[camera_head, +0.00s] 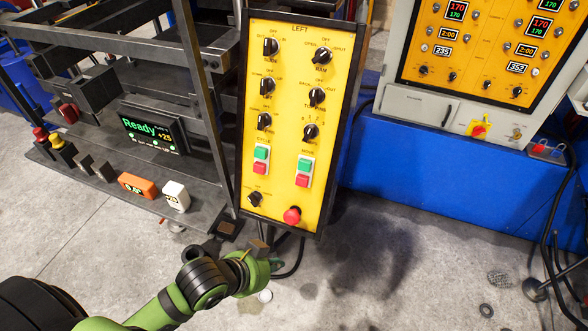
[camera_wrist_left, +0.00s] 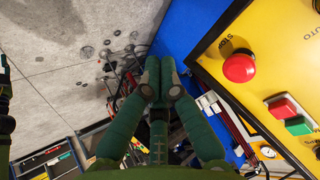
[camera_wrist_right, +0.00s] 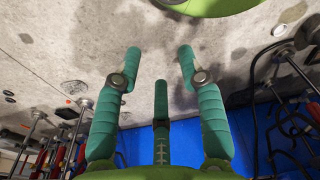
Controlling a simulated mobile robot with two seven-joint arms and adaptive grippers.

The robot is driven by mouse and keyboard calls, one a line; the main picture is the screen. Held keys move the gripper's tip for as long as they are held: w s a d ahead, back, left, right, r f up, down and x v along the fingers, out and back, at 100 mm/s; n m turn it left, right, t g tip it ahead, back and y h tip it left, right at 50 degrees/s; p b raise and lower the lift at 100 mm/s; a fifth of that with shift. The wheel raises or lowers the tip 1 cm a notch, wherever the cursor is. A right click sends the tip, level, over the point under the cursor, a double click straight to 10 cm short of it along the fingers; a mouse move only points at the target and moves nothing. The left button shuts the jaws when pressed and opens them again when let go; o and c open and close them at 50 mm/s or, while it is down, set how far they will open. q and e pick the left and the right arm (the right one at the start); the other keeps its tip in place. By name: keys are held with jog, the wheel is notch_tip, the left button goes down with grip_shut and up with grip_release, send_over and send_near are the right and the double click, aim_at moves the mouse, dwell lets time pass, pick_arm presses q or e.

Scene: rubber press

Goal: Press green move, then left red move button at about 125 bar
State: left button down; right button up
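The yellow panel marked LEFT (camera_head: 287,60) stands upright in the middle of the head view. Its right-hand button pair, whose label I read as MOVE, has a green button (camera_head: 305,164) above a red button (camera_head: 302,181). A red and a green button show at the right of the left wrist view (camera_wrist_left: 282,107). My left gripper (camera_head: 257,272) is below the panel, apart from it. In the left wrist view its fingers (camera_wrist_left: 159,62) are together and empty. My right gripper (camera_wrist_right: 159,55) has its fingers spread and empty; it is outside the head view.
A second green and red pair (camera_head: 260,159) and a red mushroom stop button (camera_head: 292,215) are on the panel. Several black knobs sit above. The display (camera_head: 152,133) reads Ready and +25. A blue machine base (camera_head: 430,165) stands at the right. Grey floor is open in front.

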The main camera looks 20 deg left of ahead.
pick_arm(q)
jog(key=d+r+m+h, duration=0.4)
jog(key=r+m+h, duration=0.2)
jog(key=r+m, duration=0.35)
jog(key=w+a+r+m+t+h, duration=0.1)
jog(key=w+a+r+m, duration=0.1)
jog(key=a+r, duration=0.3)
jog(key=w+a+r+m+t+h, duration=0.1)
jog(key=a+r+m, duration=0.3)
jog(key=a+r, duration=0.1)
jog(key=shift+w+a+r+t, duration=0.2)
jog(key=shift+w+a+t, duration=0.15)
jog(key=shift+a, duration=0.45)
pick_arm(e)
jog(key=shift+s+d+r, duration=0.1)
jog(key=shift+s+d, duration=0.15)
jog(key=shift+d, duration=0.25)
jog(key=shift+a, duration=0.1)
pick_arm(q)
jog(key=b, duration=0.8)
send_near(305, 165)
jog(key=s+d+x, duration=0.1)
jog(key=x, duration=0.5)
jog(key=shift+w+d, duration=0.25)
jog(key=shift+w, duration=0.05)
pick_arm(e)
notch_tip(305, 165, down, 8)
jog(key=shift+f, duration=0.2)
